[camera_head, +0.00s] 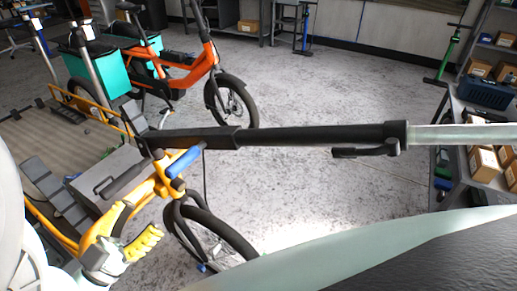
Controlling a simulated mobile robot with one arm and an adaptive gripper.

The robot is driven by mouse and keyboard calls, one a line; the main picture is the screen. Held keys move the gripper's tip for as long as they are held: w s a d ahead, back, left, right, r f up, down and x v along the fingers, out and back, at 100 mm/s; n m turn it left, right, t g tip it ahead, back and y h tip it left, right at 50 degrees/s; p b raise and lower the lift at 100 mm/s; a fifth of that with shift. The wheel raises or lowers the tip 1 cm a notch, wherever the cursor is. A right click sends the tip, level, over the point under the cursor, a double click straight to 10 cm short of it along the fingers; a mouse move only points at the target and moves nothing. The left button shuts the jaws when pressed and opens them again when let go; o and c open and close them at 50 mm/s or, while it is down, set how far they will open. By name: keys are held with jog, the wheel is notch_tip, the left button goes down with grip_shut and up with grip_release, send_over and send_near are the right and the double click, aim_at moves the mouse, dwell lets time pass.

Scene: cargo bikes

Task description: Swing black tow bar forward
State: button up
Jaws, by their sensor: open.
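A long black bar (300,136), which I take to be the tow bar, runs almost level across the middle of the view. A small black lever (365,152) sits under it near a collar, and a pale metal tube continues to the right edge. Its left end passes behind or beside the yellow bike's blue grip (184,163); I cannot tell whether they touch. My gripper (139,228), with yellow ribbed fingers, is at the lower left, in front of the yellow bike frame (100,229). It is open, below and left of the bar and apart from it.
The yellow bike's front wheel (215,240) stands below the bar. An orange cargo bike (185,75) with teal boxes is behind. Shelves (455,165) with cardboard boxes (484,162) line the right. Grey floor (320,190) is clear in the middle.

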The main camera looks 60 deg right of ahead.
aim_at(189, 152)
jog(key=p+x, duration=0.1)
jog(key=x, duration=1.2)
jog(key=shift+d, duration=0.15)
grip_shut()
jog(key=shift+f, duration=0.1)
